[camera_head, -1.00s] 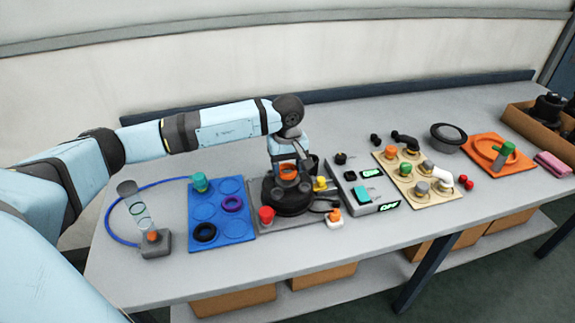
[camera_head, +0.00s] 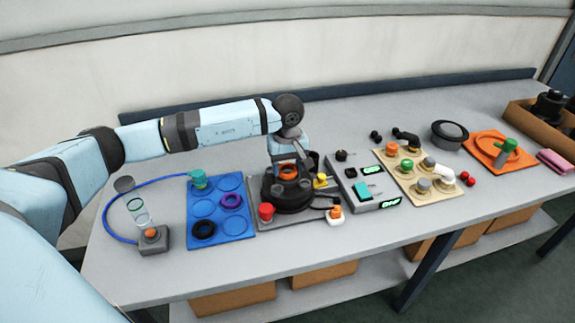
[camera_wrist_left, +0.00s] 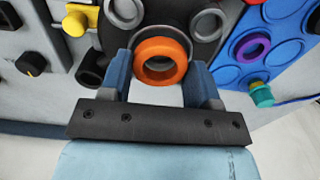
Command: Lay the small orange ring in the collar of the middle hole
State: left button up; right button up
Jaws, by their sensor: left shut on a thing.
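The small orange ring (camera_head: 288,173) is in my left gripper (camera_head: 289,165), over the round black tank top (camera_head: 291,203). In the left wrist view the ring (camera_wrist_left: 183,61) sits between the two blue fingers of the gripper (camera_wrist_left: 161,62), which are shut on it. Just beyond the ring a dark grey collar (camera_wrist_left: 165,34) shows in part; the ring covers the rest. Lighter rings of two other holes (camera_wrist_left: 125,12) (camera_wrist_left: 206,24) lie to either side. I cannot tell whether the ring touches the collar. My right gripper is not in view.
A blue tray (camera_head: 237,226) with a purple ring (camera_head: 231,201) and a black ring (camera_head: 204,229) lies left of the tank. A red knob (camera_head: 266,211) and a yellow knob (camera_head: 320,181) stand close by. A grey control box (camera_head: 362,186) is to the right.

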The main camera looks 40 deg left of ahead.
pick_arm(q)
jog(key=shift+f+b, duration=0.4)
jog(key=shift+b, duration=0.05)
dwell(0.9)
jog(key=o, duration=1.4)
jog(key=shift+c, duration=0.2)
jog(key=shift+r, duration=0.15)
notch_tip(320, 180, up, 7)
jog(key=p, duration=0.3)
dwell(0.7)
